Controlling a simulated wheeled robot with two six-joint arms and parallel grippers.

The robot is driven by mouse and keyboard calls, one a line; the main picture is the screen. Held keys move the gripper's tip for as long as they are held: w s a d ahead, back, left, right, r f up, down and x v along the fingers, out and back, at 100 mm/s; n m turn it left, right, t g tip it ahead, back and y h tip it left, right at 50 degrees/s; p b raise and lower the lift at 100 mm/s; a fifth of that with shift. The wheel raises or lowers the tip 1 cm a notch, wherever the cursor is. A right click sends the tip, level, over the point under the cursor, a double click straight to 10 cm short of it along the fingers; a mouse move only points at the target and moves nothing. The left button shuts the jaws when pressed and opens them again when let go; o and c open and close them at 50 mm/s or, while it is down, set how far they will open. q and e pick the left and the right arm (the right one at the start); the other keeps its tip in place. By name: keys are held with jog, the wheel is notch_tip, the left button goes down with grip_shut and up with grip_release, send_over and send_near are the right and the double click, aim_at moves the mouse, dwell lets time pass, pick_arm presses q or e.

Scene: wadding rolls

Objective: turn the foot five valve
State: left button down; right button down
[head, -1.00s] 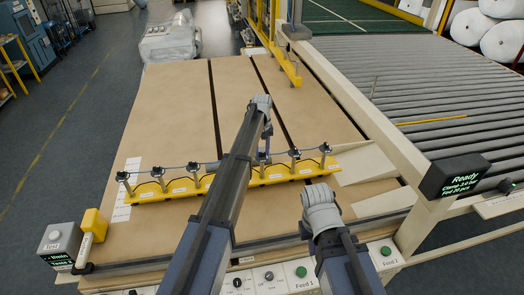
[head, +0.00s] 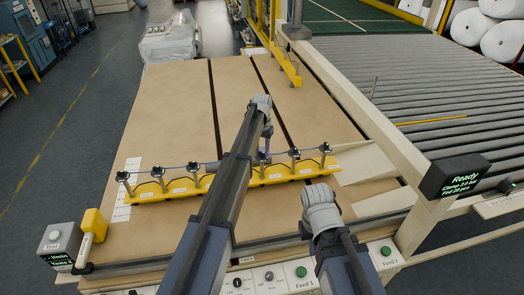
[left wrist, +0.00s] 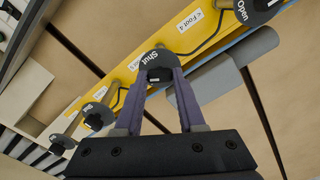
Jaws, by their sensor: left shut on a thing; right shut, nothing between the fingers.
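A yellow manifold (head: 165,192) lies across the brown board, with a row of small valves with dark knobs. It also shows in the left wrist view (left wrist: 97,92), with labels including "Foot 4". My left gripper (head: 264,153) reaches down to a valve right of the middle. In the left wrist view its purple fingers (left wrist: 160,84) are shut on a black valve knob (left wrist: 158,58) whose round plate reads "Shut". The label beside this knob seems to end in 5. The neighbouring plate (left wrist: 262,8) reads "Open". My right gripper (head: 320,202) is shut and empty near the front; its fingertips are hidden.
A front panel with buttons and knobs (head: 268,276) runs along the near edge. A grey test box (head: 58,243) and a yellow-headed tool (head: 92,226) are at the left. A dark "Ready" display (head: 455,178) and a roller conveyor (head: 410,85) are at the right. The far board is clear.

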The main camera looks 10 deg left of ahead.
aim_at(262, 152)
pick_arm(q)
jog(key=m, duration=0.5)
jog(key=shift+m, duration=0.3)
jog(key=m, duration=0.5)
jog(key=shift+m, duration=0.3)
jog(key=c, duration=0.5)
grip_release()
jog(key=shift+r, duration=0.1)
notch_tip(262, 152, up, 8)
jog(key=p, duration=0.8)
jog(key=shift+f, duration=0.2)
